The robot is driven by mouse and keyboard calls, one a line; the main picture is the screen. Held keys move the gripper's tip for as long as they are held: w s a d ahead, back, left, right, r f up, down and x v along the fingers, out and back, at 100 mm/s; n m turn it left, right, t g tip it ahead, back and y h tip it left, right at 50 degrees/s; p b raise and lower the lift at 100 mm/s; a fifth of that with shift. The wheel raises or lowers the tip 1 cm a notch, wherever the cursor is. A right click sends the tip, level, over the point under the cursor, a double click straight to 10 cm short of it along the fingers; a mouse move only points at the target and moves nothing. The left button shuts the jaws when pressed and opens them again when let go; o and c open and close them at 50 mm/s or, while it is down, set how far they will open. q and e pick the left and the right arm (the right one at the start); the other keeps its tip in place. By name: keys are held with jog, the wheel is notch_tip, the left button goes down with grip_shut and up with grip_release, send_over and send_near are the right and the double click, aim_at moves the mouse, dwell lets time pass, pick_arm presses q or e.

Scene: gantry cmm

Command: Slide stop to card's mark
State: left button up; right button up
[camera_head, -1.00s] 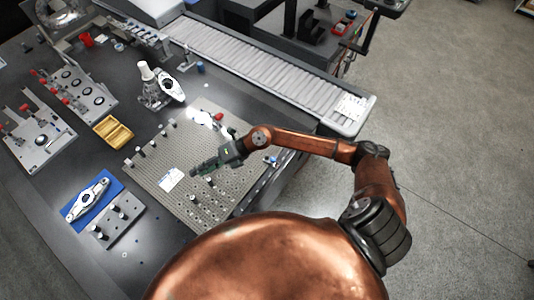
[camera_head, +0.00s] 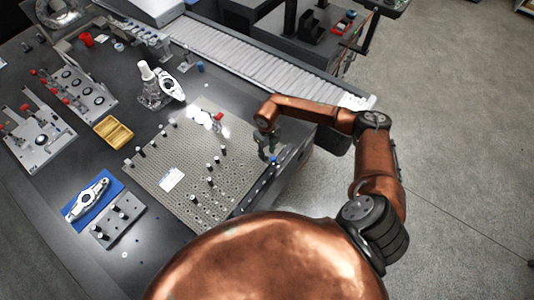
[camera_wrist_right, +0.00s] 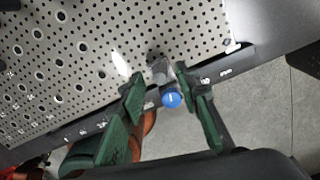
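The stop, a small metal block with a blue knob (camera_wrist_right: 172,99), sits on the rail along the edge of the perforated plate (camera_head: 190,165). Its blue knob also shows in the head view (camera_head: 274,159). My right gripper (camera_wrist_right: 158,76) is open and points down at it, its green fingers on either side, with gaps visible. In the head view, my right gripper (camera_head: 268,151) is at the plate's right edge. The card (camera_head: 171,178), white with print too small to read, lies on the plate. Small labels (camera_wrist_right: 83,132) line the rail. My left gripper is out of view.
Several black-topped pins (camera_head: 210,167) stand on the plate. A metal part (camera_head: 205,118) lies at its far corner. A yellow tray (camera_head: 114,131), a blue mat (camera_head: 76,207) and a conveyor (camera_head: 270,62) lie around it. Open floor is beyond the rail.

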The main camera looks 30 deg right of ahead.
jog(key=shift+f, duration=0.55)
grip_shut()
dwell(0.4)
